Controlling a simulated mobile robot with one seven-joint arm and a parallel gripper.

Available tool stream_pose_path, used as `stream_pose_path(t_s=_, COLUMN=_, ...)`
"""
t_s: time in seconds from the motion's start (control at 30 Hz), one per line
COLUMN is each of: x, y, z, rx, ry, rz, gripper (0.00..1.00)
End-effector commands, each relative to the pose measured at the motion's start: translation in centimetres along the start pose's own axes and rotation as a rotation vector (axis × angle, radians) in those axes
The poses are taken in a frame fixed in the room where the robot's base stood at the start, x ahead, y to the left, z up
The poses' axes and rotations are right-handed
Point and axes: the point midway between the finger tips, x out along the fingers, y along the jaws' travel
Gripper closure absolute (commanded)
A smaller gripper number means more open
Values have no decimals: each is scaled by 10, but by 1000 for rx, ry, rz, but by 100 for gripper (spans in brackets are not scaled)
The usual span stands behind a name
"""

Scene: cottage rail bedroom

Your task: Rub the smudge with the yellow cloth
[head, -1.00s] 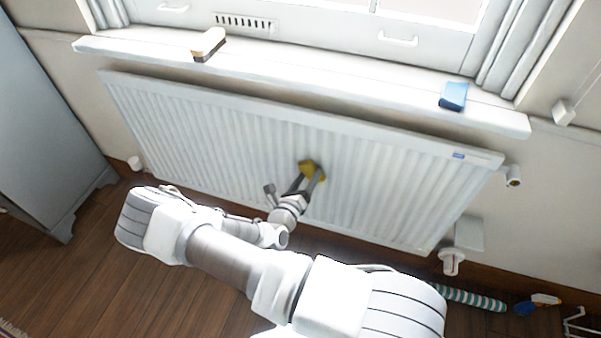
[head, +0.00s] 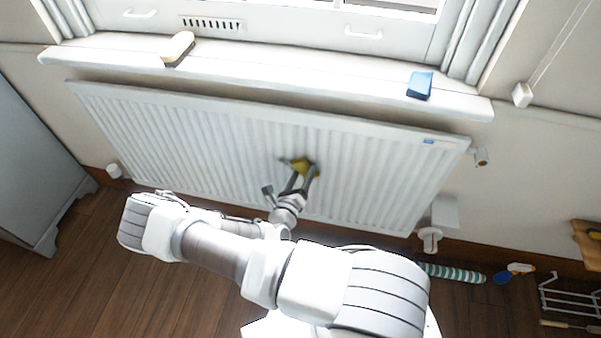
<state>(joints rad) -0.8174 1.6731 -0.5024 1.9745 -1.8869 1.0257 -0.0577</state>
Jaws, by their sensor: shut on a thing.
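The yellow cloth (head: 307,169) is a small bunched piece at the front of the white radiator (head: 380,175), right of the middle. My gripper (head: 301,177) is shut on the cloth and reaches up to the radiator from below. The cloth appears to be against the ribbed face, though exact contact is too small to tell. A small dull brownish patch (head: 286,161) shows just left of the cloth and looks like the smudge. Part of it may be hidden behind the cloth and fingers.
A windowsill (head: 300,78) above the radiator holds a cream and brown brush-like block (head: 178,46) and a blue block (head: 420,85). A radiator valve (head: 430,238) sits at lower right. A striped roll (head: 452,272), a spray bottle (head: 513,272) and a wire rack (head: 570,297) lie right.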

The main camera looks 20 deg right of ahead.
Motion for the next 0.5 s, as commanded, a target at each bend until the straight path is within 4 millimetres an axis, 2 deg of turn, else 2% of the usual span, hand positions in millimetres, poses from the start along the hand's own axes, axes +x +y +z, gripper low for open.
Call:
stream_pose_path(t_s=0.3, x=-2, y=24, z=20, rx=5, ry=-11, rz=3, gripper=78)
stream_pose_path(t_s=0.5, x=-4, y=31, z=26, rx=4, ry=-10, rz=2, gripper=78)
